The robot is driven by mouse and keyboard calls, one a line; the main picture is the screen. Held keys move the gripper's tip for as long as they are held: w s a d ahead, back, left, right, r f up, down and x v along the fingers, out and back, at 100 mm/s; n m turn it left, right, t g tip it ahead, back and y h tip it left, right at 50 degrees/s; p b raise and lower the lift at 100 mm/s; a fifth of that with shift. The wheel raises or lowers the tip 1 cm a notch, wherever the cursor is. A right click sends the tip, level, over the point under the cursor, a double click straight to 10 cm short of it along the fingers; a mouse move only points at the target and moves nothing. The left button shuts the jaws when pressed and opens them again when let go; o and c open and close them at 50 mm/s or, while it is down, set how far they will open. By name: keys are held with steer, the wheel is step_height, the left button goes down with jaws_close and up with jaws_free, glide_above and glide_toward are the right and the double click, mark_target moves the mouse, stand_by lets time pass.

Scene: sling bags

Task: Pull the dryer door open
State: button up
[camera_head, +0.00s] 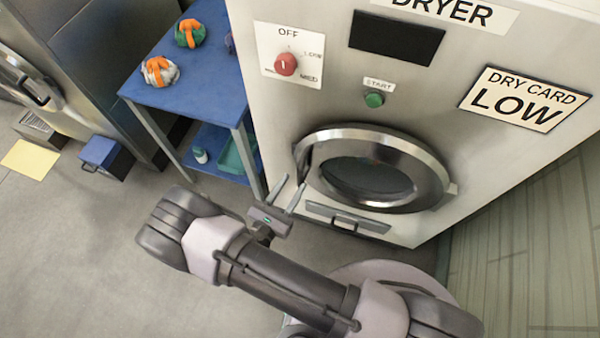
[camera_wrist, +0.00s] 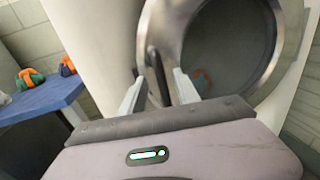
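The dryer door (camera_head: 427,160) is a round chrome ring with a dark glass window, on the front of the dryer (camera_head: 270,110). It looks shut, with a hinge at its right side. A dark bar handle (camera_wrist: 156,76) stands on the door's left rim; it also shows in the head view (camera_head: 303,160). My gripper (camera_head: 291,186) is open just in front of and below the handle. In the wrist view the handle lies between my two fingers (camera_wrist: 159,82), with visible room on both sides. I cannot tell how deep it sits between them.
A drawer with a handle (camera_head: 345,221) is below the door. A red dial (camera_head: 286,64) and green start button (camera_head: 374,99) are above. A blue table (camera_head: 200,92) with orange-wrapped bundles stands left. The floor (camera_head: 90,240) at left is open.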

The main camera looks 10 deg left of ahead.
mark_target(299, 176)
steer(key=x, duration=0.5)
jaws_close()
steer(key=shift+s, duration=0.1)
stand_by(1.2)
